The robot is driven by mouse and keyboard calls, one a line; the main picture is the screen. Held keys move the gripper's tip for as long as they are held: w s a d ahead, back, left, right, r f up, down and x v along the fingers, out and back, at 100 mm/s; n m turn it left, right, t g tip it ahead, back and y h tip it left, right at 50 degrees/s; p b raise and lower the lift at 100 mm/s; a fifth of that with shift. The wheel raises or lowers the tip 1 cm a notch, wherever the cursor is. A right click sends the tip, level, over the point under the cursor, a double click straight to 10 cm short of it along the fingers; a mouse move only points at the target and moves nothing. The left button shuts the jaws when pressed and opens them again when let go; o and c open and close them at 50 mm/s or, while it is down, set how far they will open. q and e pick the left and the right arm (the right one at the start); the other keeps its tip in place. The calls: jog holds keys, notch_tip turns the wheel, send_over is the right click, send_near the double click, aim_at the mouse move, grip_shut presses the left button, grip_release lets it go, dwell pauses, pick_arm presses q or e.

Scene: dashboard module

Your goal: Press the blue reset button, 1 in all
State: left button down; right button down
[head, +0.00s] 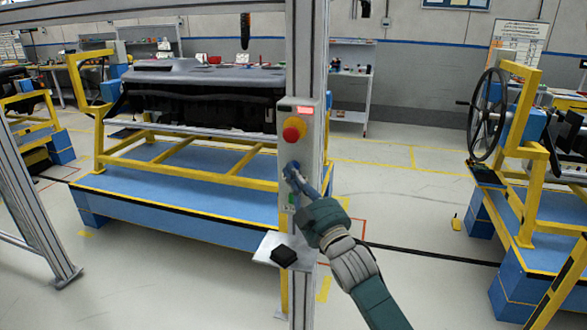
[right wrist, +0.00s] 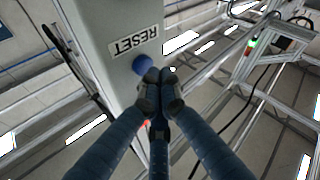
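The blue reset button (right wrist: 142,65) sticks out of a grey control box (right wrist: 110,35), below a RESET label (right wrist: 134,41). In the head view the button (head: 291,168) is on the box face, partly covered by my right gripper. My right gripper (head: 297,180) reaches up to the box from the lower right. In the right wrist view its fingers (right wrist: 160,78) are drawn together with nothing between them. The fingertips are right beside the button's lower right edge; I cannot tell whether they touch it. My left gripper is not in view.
The box is on an upright metal post (head: 306,50). It also carries a red and yellow knob (head: 294,129) above the button. A small shelf (head: 266,248) with a black item (head: 284,256) juts out below. A yellow-framed dashboard stand (head: 180,160) stands behind, left.

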jog(key=shift+w+d, duration=0.15)
jog(key=shift+w, duration=0.3)
dwell(0.6)
dwell(0.4)
jog(key=shift+s+a+p, duration=0.25)
jog(key=shift+s+p, duration=0.1)
jog(key=shift+s, duration=0.45)
jog(key=s, duration=0.1)
jog(key=s+a+p, duration=0.1)
jog(key=s, duration=0.1)
jog(key=s+p, duration=0.1)
jog(key=shift+s+a, duration=0.3)
jog(key=shift+s, duration=0.1)
